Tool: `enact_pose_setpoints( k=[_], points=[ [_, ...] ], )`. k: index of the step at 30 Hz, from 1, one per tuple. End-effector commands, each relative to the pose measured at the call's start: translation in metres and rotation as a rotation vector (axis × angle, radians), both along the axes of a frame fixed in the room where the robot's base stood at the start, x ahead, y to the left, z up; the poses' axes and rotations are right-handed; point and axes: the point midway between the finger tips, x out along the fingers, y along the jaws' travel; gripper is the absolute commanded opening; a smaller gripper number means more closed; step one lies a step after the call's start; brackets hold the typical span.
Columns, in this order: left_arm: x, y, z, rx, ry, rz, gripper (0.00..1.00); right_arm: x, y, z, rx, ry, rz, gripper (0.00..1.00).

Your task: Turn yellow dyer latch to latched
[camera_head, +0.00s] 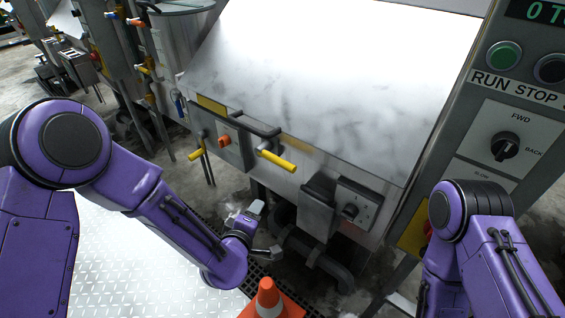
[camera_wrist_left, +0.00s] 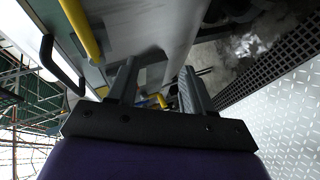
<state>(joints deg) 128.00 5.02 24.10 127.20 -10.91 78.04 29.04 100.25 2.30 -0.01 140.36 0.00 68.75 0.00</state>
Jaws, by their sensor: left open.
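The dyer (camera_head: 330,70) has a large pale sloping lid and fills the middle of the head view. On its front edge are a yellow-gripped handle (camera_head: 277,160), a second yellow-gripped lever (camera_head: 196,154) to its left, and an orange-red knob (camera_head: 224,141) on a grey box between them. I cannot tell for sure which is the latch. My left gripper (camera_head: 262,232) is open and empty, below and apart from these handles. In the left wrist view its two fingers (camera_wrist_left: 160,72) are spread, and a yellow bar (camera_wrist_left: 80,30) shows to their upper left. My right gripper is out of view.
A black bar handle (camera_head: 250,125) runs along the lid edge. A grey box with a black knob (camera_head: 350,211) sits lower right. An orange cone (camera_head: 268,297) stands below my left gripper. The control panel (camera_head: 505,150) rises at right. Dark pipes (camera_head: 315,255) lie under the dyer.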

Motion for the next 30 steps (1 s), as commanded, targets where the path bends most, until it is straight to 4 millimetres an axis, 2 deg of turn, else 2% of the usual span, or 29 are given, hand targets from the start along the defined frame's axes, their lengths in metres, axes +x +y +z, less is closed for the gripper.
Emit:
enact_pose_setpoints(
  k=[1, 3, 6, 11, 18, 21, 30],
  points=[
    [0.019, -0.016, 0.031, -0.079, -0.074, 0.001, 0.51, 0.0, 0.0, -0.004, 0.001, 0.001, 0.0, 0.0],
    [0.035, -0.031, 0.063, -0.16, -0.138, -0.003, 0.51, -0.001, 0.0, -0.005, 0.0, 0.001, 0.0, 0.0],
    [0.047, -0.043, 0.083, -0.213, -0.175, -0.009, 0.51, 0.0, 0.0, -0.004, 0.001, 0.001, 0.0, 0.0],
    [0.074, -0.051, 0.08, -0.217, -0.175, -0.011, 0.51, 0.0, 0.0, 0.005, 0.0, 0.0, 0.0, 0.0],
    [0.125, -0.063, 0.069, -0.215, -0.171, -0.011, 0.51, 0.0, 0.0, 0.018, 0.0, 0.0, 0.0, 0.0],
    [0.138, -0.066, 0.065, -0.214, -0.172, -0.011, 0.51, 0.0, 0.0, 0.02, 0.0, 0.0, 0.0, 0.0],
    [0.146, -0.067, 0.062, -0.214, -0.171, -0.012, 0.51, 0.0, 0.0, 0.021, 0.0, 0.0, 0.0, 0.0]
  ],
)
